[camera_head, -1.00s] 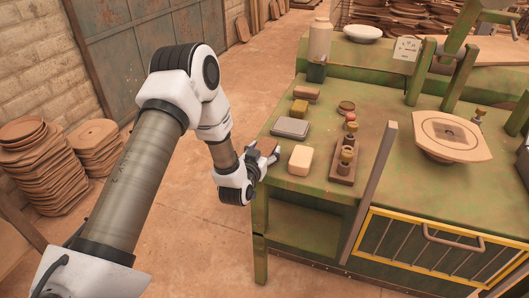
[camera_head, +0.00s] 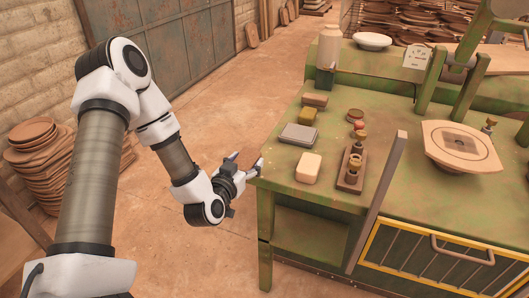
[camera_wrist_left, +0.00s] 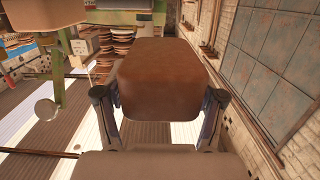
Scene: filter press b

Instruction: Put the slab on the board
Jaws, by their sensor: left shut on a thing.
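My left gripper (camera_head: 247,165) is at the front left corner of the green table, by its edge. In the left wrist view a brown slab (camera_wrist_left: 160,78) with rounded corners sits between its two fingers, which are shut on it. In the head view the slab is hard to make out against the brown floor. A pale angular board (camera_head: 462,145) with a dark square in its middle stands on the right part of the table, well apart from the gripper. My right gripper is not in view.
On the table are a cream block (camera_head: 308,168), a grey slab (camera_head: 299,135), an olive block (camera_head: 307,116), a brown block (camera_head: 315,100) and a wooden stand with knobs (camera_head: 350,174). An upright post (camera_head: 380,195) rises at the front edge. Open floor lies left.

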